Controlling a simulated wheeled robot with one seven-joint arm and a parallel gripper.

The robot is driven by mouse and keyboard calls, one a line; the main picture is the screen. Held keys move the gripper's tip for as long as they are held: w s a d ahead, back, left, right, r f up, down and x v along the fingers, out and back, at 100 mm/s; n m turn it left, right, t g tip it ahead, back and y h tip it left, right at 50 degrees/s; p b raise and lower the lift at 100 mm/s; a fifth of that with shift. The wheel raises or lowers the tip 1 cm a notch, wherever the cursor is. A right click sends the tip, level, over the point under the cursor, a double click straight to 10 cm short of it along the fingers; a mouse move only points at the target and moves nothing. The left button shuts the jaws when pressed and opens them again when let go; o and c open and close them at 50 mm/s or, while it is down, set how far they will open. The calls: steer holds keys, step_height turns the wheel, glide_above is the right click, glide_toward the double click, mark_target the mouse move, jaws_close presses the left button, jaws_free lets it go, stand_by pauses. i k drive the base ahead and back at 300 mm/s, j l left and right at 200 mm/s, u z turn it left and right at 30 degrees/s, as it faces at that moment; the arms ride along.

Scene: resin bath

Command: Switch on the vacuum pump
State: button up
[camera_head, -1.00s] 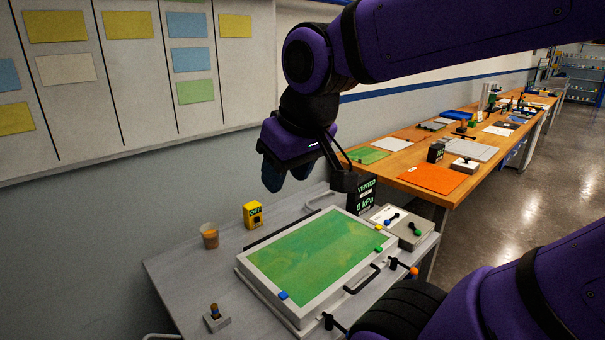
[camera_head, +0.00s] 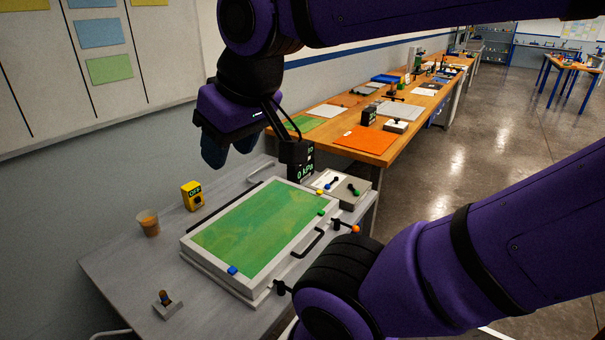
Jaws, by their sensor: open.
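A small yellow box (camera_head: 192,198) with a dark label reading "OFF" and a dark knob stands at the back left of the grey bench. A black display (camera_head: 301,168) reads "0 kPa"; its upper text is partly hidden by my gripper. A pale box (camera_head: 340,187) with blue and green levers sits beside the display. No separate pump body can be made out. My gripper (camera_head: 229,151) is open and empty, its dark fingers pointing down. In the picture it is above and right of the yellow box, apart from it.
A white-framed tray (camera_head: 265,287) with a green surface and black handle fills the bench middle. A cup (camera_head: 148,224) and a small stand (camera_head: 166,304) are at left. A wooden bench (camera_head: 384,152) with orange and grey sheets runs behind. Open floor lies right.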

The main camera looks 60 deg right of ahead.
mark_target(357, 193)
steer(key=z, duration=1.85)
steer(key=i+l+u, duration=0.1)
steer(key=l, duration=0.2)
steer(key=i+l+u, duration=0.15)
steer(key=l, duration=0.15)
steer(key=i+l+u, duration=0.1)
steer(key=l, duration=0.25)
steer(key=i+l+u, duration=0.3)
steer(key=i, duration=0.25)
